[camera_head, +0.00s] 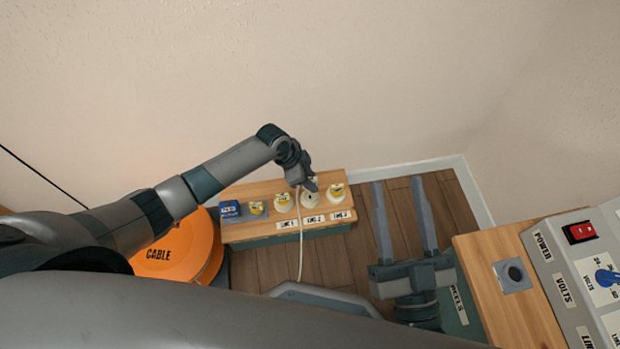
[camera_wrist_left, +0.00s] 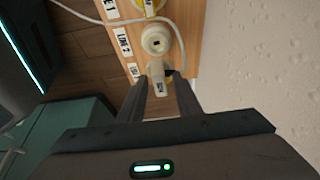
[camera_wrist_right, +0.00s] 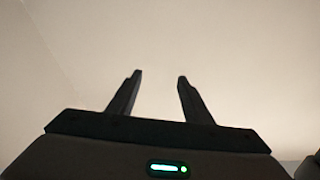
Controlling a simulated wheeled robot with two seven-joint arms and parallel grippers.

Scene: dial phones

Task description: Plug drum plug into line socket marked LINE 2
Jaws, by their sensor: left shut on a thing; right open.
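The wooden socket board (camera_head: 246,232) carries round cream sockets in a row with LINE 1, LINE 2 and LINE 3 labels. The LINE 2 socket (camera_head: 310,199) shows a dark, uncapped face; it also shows in the left wrist view (camera_wrist_left: 155,40). My left gripper (camera_head: 311,184) is just above that socket, shut on the cream drum plug (camera_wrist_left: 159,88) with its white cord (camera_head: 301,235). In the left wrist view the plug overlaps the LINE 3 position; I cannot tell its exact gap to the board. My right gripper (camera_head: 398,181) is open and empty, right of the board.
A blue block (camera_head: 230,210) sits at the board's left end. An orange cable drum (camera_head: 180,252) stands at left. A grey control box (camera_head: 560,265) is at right. Wall lies behind.

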